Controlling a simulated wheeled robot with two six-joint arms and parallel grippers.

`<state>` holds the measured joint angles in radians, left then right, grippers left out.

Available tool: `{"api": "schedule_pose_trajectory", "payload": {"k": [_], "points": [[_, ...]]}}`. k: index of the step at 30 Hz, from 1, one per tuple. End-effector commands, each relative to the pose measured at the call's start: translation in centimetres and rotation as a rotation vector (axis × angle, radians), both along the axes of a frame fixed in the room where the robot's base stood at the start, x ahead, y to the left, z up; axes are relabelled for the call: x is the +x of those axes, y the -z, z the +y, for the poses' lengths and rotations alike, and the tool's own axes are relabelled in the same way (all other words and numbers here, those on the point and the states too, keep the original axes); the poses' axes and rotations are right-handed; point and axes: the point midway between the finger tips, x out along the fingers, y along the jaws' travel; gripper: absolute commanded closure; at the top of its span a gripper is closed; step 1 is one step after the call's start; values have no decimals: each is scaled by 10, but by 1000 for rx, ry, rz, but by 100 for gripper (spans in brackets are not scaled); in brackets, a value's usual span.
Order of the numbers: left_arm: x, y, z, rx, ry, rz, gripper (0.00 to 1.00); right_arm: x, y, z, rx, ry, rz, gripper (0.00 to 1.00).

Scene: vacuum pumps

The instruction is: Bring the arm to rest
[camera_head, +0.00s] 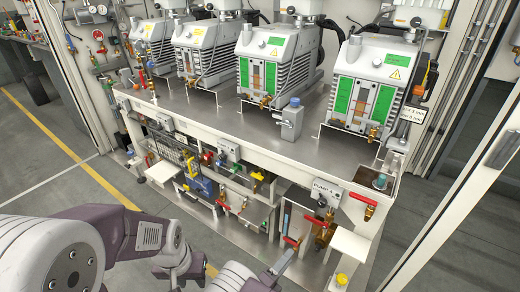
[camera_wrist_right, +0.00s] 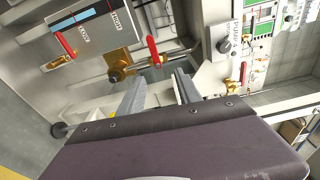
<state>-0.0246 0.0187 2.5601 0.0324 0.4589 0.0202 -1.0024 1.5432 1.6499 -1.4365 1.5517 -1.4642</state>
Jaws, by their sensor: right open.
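My left arm comes in from the lower left in the head view, and its end, with the left gripper (camera_head: 188,272), hangs low in front of the pump bench (camera_head: 290,155). Its fingers are not clear there. My right gripper (camera_head: 284,260) is at the bottom middle, in front of the bench's lower valves. In the right wrist view the right gripper (camera_wrist_right: 160,80) is open, with nothing between its two grey fingers. A red-handled valve (camera_wrist_right: 154,52) lies just beyond the fingertips; I cannot tell whether they touch it.
Several grey pumps (camera_head: 372,85) stand on the bench top. Red handles (camera_head: 364,199) and brass fittings stick out along its front. A white ledge (camera_head: 350,246) juts out at the lower right. Grey floor (camera_head: 50,170) with a yellow line is open at the left.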

Motion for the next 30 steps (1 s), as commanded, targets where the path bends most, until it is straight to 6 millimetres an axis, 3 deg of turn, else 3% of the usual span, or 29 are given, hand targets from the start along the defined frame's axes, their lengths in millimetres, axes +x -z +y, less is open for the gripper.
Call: {"api": "schedule_pose_trajectory", "payload": {"k": [5,8,14,17,19,21,26,30], "points": [[0,0,0,0,0,0,64,27,-37,-17,90,113,-65,59],[0,0,0,0,0,0,64,38,-65,-38,139,205,-107,59],[0,0,0,0,0,0,64,36,-124,-108,291,496,-196,59],[0,0,0,0,0,0,64,11,-151,-156,449,724,-286,59],[0,0,0,0,0,0,64,-21,-165,-187,611,928,-396,59],[0,0,0,0,0,0,64,-57,-170,-206,789,1137,-540,59],[0,0,0,0,0,0,64,-121,-164,-201,1144,1551,-928,59],[0,0,0,0,0,0,64,-149,-154,-167,1395,1904,-1355,59]]}}
